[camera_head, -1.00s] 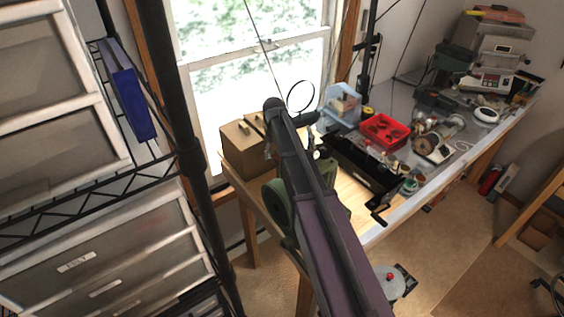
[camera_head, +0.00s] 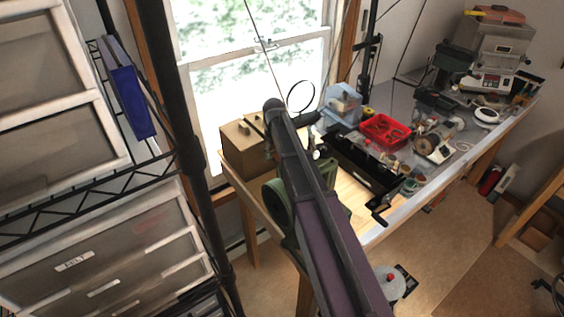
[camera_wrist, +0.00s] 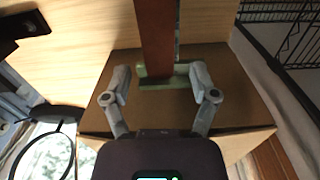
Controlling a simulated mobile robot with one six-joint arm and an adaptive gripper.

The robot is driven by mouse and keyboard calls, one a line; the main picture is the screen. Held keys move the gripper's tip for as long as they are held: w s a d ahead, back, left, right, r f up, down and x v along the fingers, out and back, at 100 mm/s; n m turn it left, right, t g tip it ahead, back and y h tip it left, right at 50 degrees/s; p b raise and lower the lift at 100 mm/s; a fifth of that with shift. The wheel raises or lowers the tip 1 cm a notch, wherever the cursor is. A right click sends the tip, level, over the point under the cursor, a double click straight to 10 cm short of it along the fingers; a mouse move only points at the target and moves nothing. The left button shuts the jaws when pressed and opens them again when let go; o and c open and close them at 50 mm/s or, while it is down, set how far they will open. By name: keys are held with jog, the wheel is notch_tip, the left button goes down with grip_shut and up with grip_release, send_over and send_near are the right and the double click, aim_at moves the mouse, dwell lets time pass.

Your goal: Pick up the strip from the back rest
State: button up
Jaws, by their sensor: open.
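In the wrist view a long reddish-brown strip (camera_wrist: 157,35) runs from the top edge down to a pale green block (camera_wrist: 183,72), which looks like a rest. The block lies across its near end, on top of a brown cardboard box (camera_wrist: 230,95). My gripper (camera_wrist: 166,72) is open, with one finger on each side of the strip's near end. Whether the fingers touch the strip or the block is unclear. The strip's far end is outside the wrist view. In the head view my arm hides the gripper, and the strip cannot be made out there.
The box (camera_head: 240,152) stands on the wooden bench by the window. To its right are a black tray (camera_head: 352,168), a red bin (camera_head: 385,131) and a light-blue container (camera_head: 342,104). A shelf rack with drawers (camera_head: 70,250) stands at the left.

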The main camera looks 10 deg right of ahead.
jog(key=shift+s, duration=0.1)
grip_shut()
jog(key=shift+s+r, duration=0.1)
jog(key=shift+s, duration=0.1)
jog(key=shift+r, duration=0.1)
jog(key=shift+w+r+p, duration=0.25)
jog(key=shift+r+p, duration=0.35)
jog(key=shift+p, duration=0.25)
notch_tip(320, 180, up, 17)
jog(key=p, duration=1.6)
jog(key=shift+p, duration=0.4)
